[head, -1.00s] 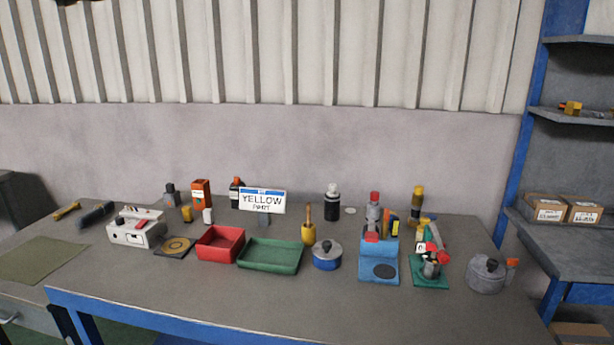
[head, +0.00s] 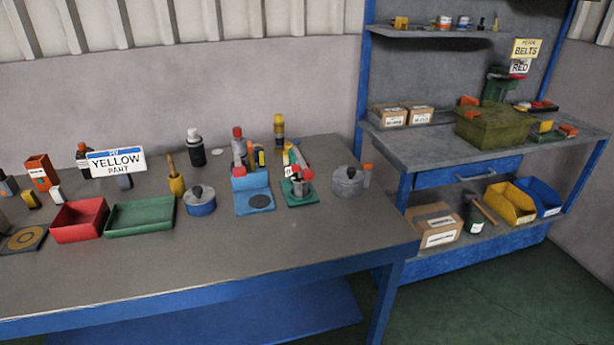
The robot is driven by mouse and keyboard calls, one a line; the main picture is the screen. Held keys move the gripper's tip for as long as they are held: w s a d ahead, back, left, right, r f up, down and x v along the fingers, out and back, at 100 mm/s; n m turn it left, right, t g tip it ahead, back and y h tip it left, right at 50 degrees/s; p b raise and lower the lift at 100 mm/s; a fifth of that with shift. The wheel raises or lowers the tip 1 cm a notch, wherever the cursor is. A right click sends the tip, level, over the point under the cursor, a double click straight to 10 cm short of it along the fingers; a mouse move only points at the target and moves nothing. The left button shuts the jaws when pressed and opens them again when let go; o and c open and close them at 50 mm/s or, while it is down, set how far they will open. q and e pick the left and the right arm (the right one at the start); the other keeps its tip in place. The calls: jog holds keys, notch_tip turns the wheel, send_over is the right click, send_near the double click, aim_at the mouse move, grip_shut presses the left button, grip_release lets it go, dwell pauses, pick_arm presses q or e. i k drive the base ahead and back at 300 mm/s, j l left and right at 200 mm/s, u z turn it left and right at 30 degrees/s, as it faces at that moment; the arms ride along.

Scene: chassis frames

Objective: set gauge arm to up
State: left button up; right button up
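No part is clear enough for me to name it the gauge arm. A small device on a green base (head: 299,192) stands toward the right end of the workbench, with a grey cylinder, red parts and a slanted green and white piece; its details are too small to read. A blue stand (head: 254,197) with a dark round pad is just left of it. On the shelf unit at the right, a dark green upright device (head: 497,86) stands behind an olive box, partly hidden. Neither of my grippers shows in the head view.
The workbench (head: 220,250) is clear along its front. It also holds a red tray (head: 79,235), a green tray (head: 112,222), a blue pot (head: 200,206) and a grey pot (head: 347,187). The shelf unit holds an olive box (head: 494,130) and cartons (head: 388,117). Green floor (head: 480,295) is open at lower right.

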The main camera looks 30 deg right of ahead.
aim_at(308, 175)
jog(key=j+z, duration=0.15)
jog(key=z, duration=0.3)
jog(key=k+j+z, duration=0.1)
jog(key=z, duration=0.4)
